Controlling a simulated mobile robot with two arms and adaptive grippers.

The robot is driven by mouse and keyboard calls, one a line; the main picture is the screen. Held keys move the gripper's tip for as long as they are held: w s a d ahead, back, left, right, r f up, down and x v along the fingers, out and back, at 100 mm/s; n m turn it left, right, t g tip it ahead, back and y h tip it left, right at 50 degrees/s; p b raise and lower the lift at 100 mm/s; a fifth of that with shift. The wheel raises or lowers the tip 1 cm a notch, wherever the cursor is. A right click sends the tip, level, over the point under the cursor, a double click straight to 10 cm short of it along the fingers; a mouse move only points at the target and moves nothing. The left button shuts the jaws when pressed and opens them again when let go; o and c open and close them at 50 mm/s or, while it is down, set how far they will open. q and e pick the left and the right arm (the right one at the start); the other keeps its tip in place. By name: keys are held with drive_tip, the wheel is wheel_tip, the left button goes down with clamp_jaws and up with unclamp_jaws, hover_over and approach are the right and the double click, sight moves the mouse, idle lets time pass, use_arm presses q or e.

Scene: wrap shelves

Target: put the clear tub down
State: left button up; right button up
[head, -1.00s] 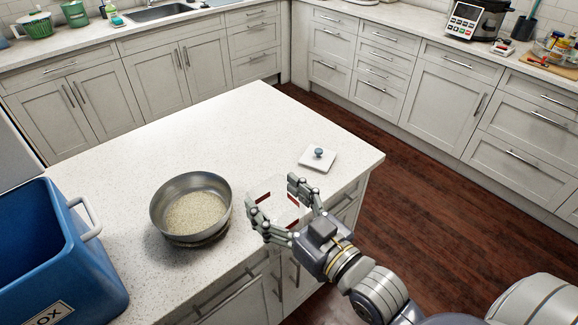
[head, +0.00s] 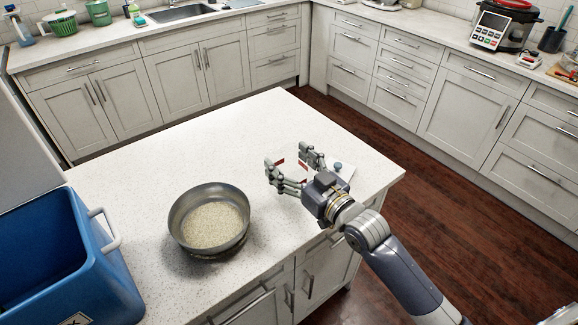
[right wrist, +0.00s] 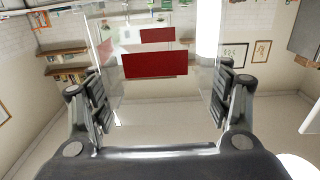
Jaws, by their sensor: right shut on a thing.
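My right gripper (head: 291,170) is shut on the clear tub (head: 290,171), with its fingers at two sides of it. The tub is see-through with dark red patches and is hard to make out against the pale counter. In the right wrist view the tub (right wrist: 155,88) stands between the finger pads, and its red patches show clearly. I cannot tell whether its base touches the island counter (head: 150,178). My left gripper is not in view.
A steel pan (head: 210,219) of pale grains stands left of the gripper. A white lid with a blue knob (head: 338,166) lies right behind my gripper, partly hidden. A blue box (head: 75,270) is at left. The counter behind the gripper is clear.

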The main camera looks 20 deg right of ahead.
sight(281, 164)
drive_tip(key=shift+w+d+f, duration=0.1)
drive_tip(key=shift+w, duration=0.55)
wheel_tip(281, 164, down, 3)
drive_tip(key=shift+r+p, duration=0.1)
drive_tip(key=shift+p, duration=0.3)
drive_tip(key=shift+f, duration=0.3)
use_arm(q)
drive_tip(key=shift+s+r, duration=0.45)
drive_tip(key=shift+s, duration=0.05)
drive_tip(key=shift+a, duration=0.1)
use_arm(e)
drive_tip(key=shift+f, duration=0.15)
drive_tip(key=o, duration=2)
drive_tip(key=shift+o, duration=0.2)
